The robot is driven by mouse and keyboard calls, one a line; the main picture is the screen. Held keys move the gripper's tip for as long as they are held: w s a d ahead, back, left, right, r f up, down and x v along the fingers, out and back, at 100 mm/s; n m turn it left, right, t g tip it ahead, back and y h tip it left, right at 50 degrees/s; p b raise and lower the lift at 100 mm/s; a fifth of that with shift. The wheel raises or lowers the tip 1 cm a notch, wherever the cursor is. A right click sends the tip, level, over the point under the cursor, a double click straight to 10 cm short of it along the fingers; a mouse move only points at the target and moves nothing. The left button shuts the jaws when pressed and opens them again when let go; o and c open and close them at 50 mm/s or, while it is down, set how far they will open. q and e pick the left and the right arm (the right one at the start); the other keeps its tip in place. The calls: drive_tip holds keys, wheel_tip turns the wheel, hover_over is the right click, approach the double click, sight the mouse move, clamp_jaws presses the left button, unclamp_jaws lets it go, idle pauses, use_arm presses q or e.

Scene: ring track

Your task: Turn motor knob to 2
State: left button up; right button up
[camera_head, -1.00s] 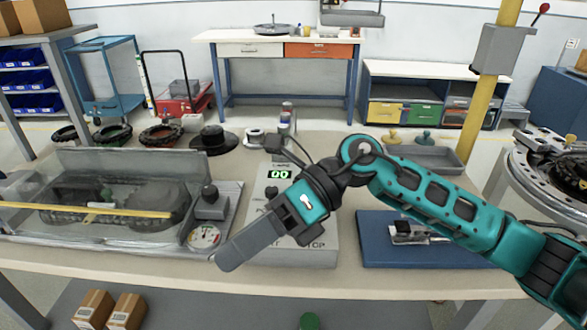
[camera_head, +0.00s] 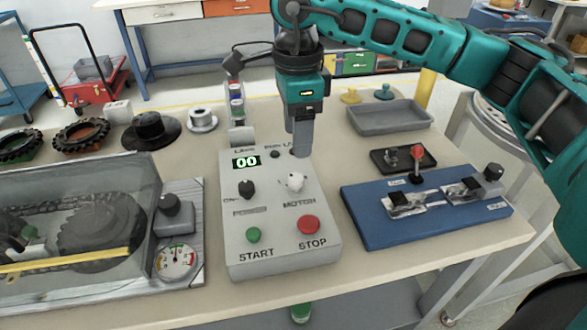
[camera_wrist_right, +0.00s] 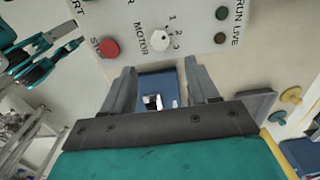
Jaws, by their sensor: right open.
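The grey control box (camera_head: 280,250) stands on the table in the middle of the head view. Its white motor knob (camera_head: 294,182) sits right of a black power knob (camera_head: 246,189), above a green START button (camera_head: 253,235) and a red STOP button (camera_head: 309,224). In the right wrist view the motor knob (camera_wrist_right: 160,39) has the marks 1, 2 and 3 beside it; its pointer is too small to read surely. My right gripper (camera_head: 302,150) points down over the box's back right edge, apart from the knob. Its fingers (camera_wrist_right: 160,85) are open and empty in the wrist view. My left gripper is out of the head view.
A clear-covered chain unit (camera_head: 75,225) with a gauge (camera_head: 176,261) stands left of the box. A blue board (camera_head: 375,235) with metal fixtures lies right, with a grey tray (camera_head: 390,118) behind it. The display (camera_head: 246,162) reads 00.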

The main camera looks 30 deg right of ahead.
sight(296, 177)
wheel_tip(296, 177, down, 10)
drive_tip(key=shift+r, duration=0.25)
drive_tip(key=shift+c, duration=0.2)
drive_tip(key=c, duration=1)
